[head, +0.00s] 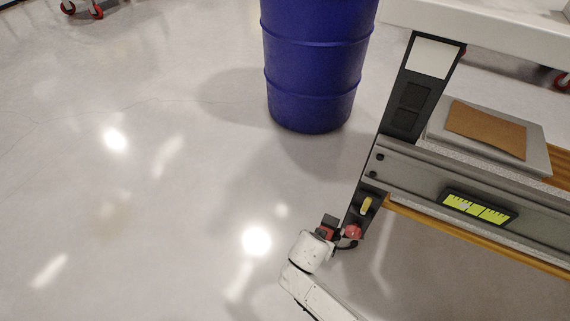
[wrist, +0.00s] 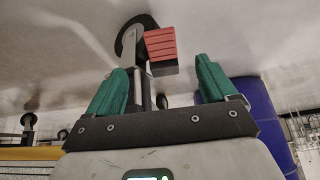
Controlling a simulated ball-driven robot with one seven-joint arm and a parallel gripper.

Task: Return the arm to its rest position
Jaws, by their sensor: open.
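My white arm (head: 318,292) reaches up from the bottom of the head view. Its end, my gripper (head: 340,236), is beside the lower end of the bench's dark leg; the fingers are too small to make out there. In the wrist view my gripper (wrist: 162,68) shows two green fingers spread apart. A red ribbed pedal (wrist: 160,43) on a dark caster wheel (wrist: 130,38) shows between and beyond the fingertips. Nothing is gripped. I cannot tell whether a finger touches the pedal.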

